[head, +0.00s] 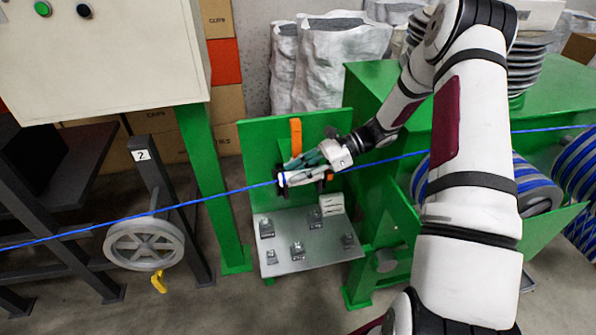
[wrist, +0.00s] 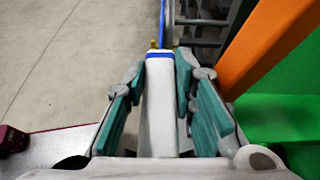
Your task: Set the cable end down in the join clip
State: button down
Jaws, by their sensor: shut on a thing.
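My gripper (head: 308,165), with teal fingers, is in front of the green upright panel (head: 257,150). In the wrist view, the gripper (wrist: 160,88) has a finger on each side of a white cable end (wrist: 160,105) with a blue band and is shut on it. The blue cable (head: 225,194) runs left from this end in the head view and away from it in the wrist view (wrist: 162,25). Dark parts behind and below the gripper may be the join clip, but my fingers mostly hide them. I cannot tell whether the cable end touches the clip.
An orange lever (head: 296,137) stands on the panel close to my gripper. A grey metal shelf (head: 285,262) with several small clamps lies below. A grey handwheel (head: 145,243) and a green post (head: 208,180) are to the left. Blue cable spools (head: 535,185) are to the right.

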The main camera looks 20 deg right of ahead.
jog(key=shift+f, duration=0.35)
dwell(0.3)
jog(key=c, duration=1.2)
grip_release()
jog(key=shift+c, duration=0.2)
